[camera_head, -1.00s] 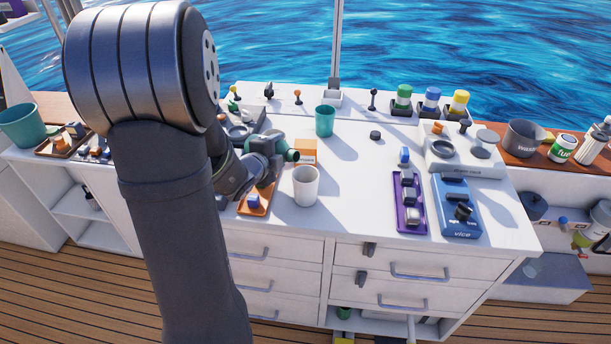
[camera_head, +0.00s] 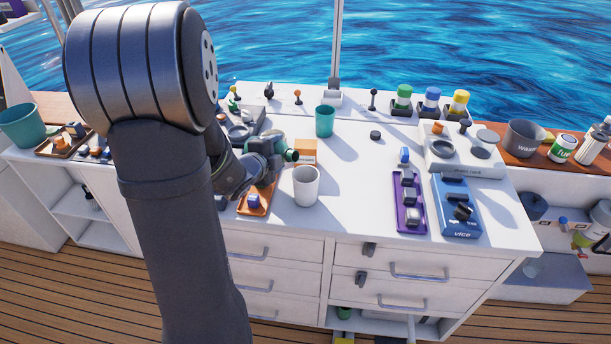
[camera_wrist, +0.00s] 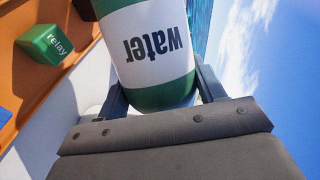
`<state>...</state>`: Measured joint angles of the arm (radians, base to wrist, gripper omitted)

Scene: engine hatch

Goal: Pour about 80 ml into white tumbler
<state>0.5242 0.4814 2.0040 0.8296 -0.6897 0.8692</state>
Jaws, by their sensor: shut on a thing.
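My gripper (camera_head: 268,146) is shut on a green bottle (camera_wrist: 148,45) with a white "water" label. In the wrist view the bottle lies between my two fingers (camera_wrist: 162,88). In the head view the bottle's green end (camera_head: 291,155) points right, toward the white tumbler (camera_head: 306,188), and sits above and slightly left of its rim. The bottle looks tipped far over, partly hidden by my gripper. The white tumbler stands upright on the white counter. I cannot see any stream or the level inside the tumbler.
A teal cup (camera_head: 325,121) stands behind the tumbler. An orange box (camera_head: 305,152) and an orange tray (camera_head: 257,203) are close by. A purple tray (camera_head: 409,215) and a blue vice block (camera_head: 457,208) stand to the right. The counter just right of the tumbler is clear.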

